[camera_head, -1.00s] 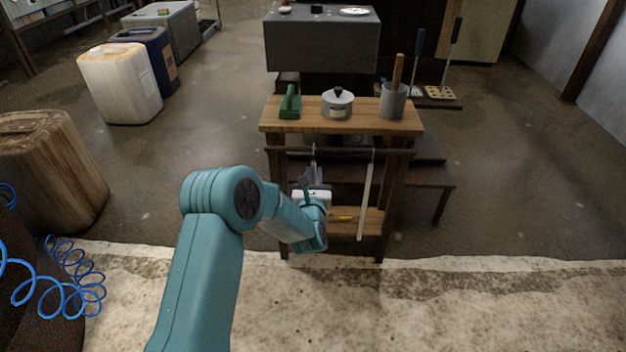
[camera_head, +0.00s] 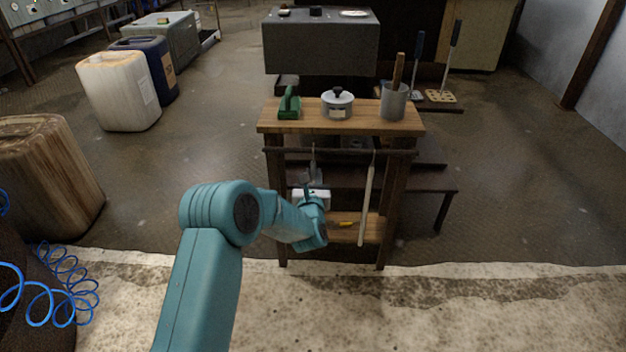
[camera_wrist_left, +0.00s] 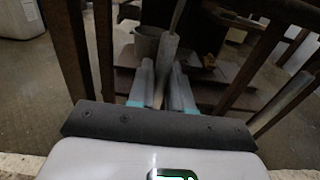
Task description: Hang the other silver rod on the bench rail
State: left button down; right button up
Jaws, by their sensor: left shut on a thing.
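A bench with a wooden top (camera_head: 310,127) has a dark rail (camera_head: 340,152) along its front side. A long pale silver rod (camera_head: 367,205) hangs down from the rail on the right; it also shows at the right of the left wrist view (camera_wrist_left: 285,102). My left gripper (camera_head: 315,182) is in front of the bench, below the rail's left part, shut on another silver rod (camera_wrist_left: 168,50). The held rod's thin upper end (camera_head: 313,160) reaches up near the rail; I cannot tell whether it touches. My right gripper is out of view.
A green object (camera_head: 289,105), a lidded pot (camera_head: 337,105) and a grey holder (camera_head: 393,102) stand on the bench top. A lower shelf (camera_head: 345,232) lies beneath. A dark low table (camera_head: 420,180) stands behind the bench. The floor to the right is clear.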

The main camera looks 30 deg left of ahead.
pick_arm(q)
jog(key=shift+f, duration=0.35)
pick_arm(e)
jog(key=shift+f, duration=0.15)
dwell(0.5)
pick_arm(q)
jog(key=c, duration=1)
grip_release()
jog(key=shift+o, duration=0.2)
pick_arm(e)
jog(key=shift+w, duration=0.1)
pick_arm(q)
jog(key=shift+s+d, duration=0.2)
jog(key=shift+s, duration=0.1)
jog(key=p+v, duration=0.4)
jog(key=v, duration=1.1)
jog(key=shift+s+d, duration=0.15)
jog(key=shift+s, duration=0.1)
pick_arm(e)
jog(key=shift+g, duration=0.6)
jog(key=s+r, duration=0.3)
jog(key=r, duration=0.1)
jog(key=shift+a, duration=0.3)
